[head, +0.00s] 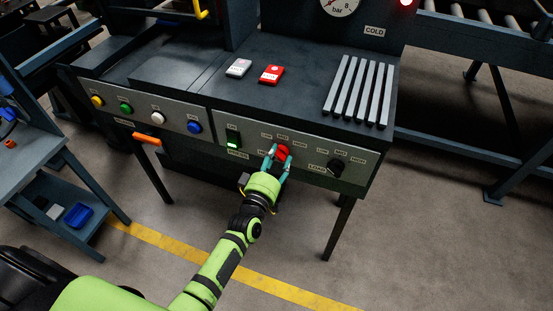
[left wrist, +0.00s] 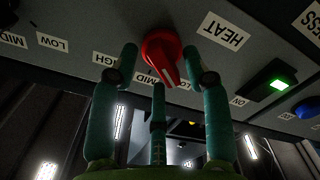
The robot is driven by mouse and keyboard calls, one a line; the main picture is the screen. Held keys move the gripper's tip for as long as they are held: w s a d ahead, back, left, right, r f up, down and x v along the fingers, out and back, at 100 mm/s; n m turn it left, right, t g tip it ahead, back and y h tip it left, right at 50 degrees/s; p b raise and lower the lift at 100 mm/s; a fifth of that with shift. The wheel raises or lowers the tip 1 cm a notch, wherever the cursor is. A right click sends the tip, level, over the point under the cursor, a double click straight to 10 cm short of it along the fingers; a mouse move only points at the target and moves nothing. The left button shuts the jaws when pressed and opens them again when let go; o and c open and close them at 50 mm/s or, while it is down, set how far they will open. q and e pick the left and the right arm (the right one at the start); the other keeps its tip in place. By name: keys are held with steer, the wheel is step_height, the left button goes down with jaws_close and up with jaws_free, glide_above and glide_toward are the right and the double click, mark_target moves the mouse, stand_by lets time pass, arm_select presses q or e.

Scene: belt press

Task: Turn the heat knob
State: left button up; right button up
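The red heat knob (head: 284,151) is on the sloping front panel of the press. In the left wrist view the knob (left wrist: 160,50) shows upside down beside the HEAT label (left wrist: 224,31). Its pale pointer line aims at the scale between the MID and LOW labels. My left gripper (head: 278,155) is at the knob, with teal fingers on either side of it. In the left wrist view the left gripper (left wrist: 165,62) is open, and narrow gaps show between knob and fingertips. A third finger stands below the knob. My right gripper is not in view.
A black LOAD knob (head: 335,167) is to the right, and a lit green switch (head: 233,139) to the left. Several coloured buttons and an orange handle (head: 147,139) are farther left. A COLD sign (head: 375,31) and a lit red lamp (head: 407,2) are above.

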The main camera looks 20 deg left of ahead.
arm_select(q)
steer(key=s, duration=1.2)
steer(key=shift+a, duration=0.2)
steer(key=s+f+m+g+h, duration=0.1)
steer(key=s+f+m+g, duration=0.4)
steer(key=f, duration=0.9)
steer(key=s+f+m+g, duration=0.2)
steer(key=s+f+g, duration=0.2)
steer(key=s+f, duration=0.7)
steer(key=s+a+f+m+g, duration=0.2)
steer(key=s+f+g, duration=0.2)
steer(key=s+f, duration=0.3)
steer(key=s+a+f+m+g+y, duration=0.1)
steer(key=s+a+f+m+g, duration=0.2)
steer(key=s+f, duration=0.5)
steer(key=s+g, duration=0.1)
steer(key=s, duration=0.4)
steer(key=shift+f+y, duration=0.15)
steer(key=shift+y, duration=0.15)
